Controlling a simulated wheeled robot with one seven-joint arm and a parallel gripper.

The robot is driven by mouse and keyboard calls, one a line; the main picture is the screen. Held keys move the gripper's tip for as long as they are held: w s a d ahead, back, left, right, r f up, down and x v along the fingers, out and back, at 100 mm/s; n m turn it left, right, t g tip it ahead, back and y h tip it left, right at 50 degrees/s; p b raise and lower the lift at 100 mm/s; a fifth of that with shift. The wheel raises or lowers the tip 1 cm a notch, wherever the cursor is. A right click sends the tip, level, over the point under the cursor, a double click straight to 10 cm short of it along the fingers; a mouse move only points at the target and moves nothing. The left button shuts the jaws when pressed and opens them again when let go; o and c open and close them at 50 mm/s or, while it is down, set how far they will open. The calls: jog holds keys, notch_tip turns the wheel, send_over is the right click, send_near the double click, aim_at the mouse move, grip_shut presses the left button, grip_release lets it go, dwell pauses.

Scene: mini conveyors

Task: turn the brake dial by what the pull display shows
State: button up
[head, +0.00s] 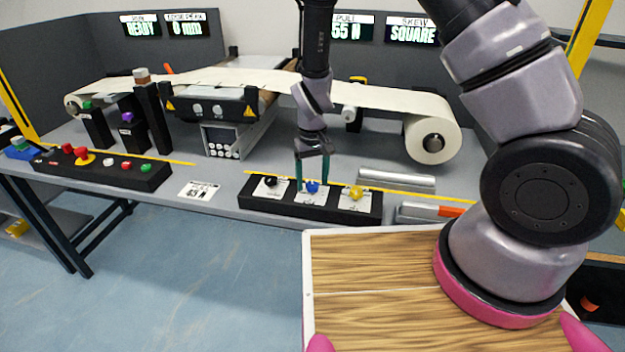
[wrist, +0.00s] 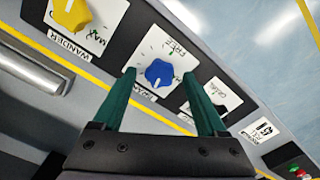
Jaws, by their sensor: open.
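The blue dial (head: 312,187) sits in the middle of a black three-dial panel (head: 262,205). In the wrist view the blue dial (wrist: 159,73) is on a white plate with "FREE" and a scale; its lower label is partly legible. My gripper (head: 312,176) is open over it, pointing down. Its green fingers stand either side of the dial in the wrist view (wrist: 160,76), with gaps; I cannot tell how far above they are. The pull display (head: 352,28) at the back reads "55 N"; my arm partly covers its left side.
A yellow dial (head: 356,192) and a black dial (head: 270,181) flank the blue one. The web roll (head: 432,138) stands behind. Other displays read "READY", "0 mm" and "SQUARE".

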jog(key=shift+f, duration=0.25)
grip_shut()
jog(key=shift+m, duration=0.4)
jog(key=m, duration=0.3)
jog(key=shift+m, duration=2)
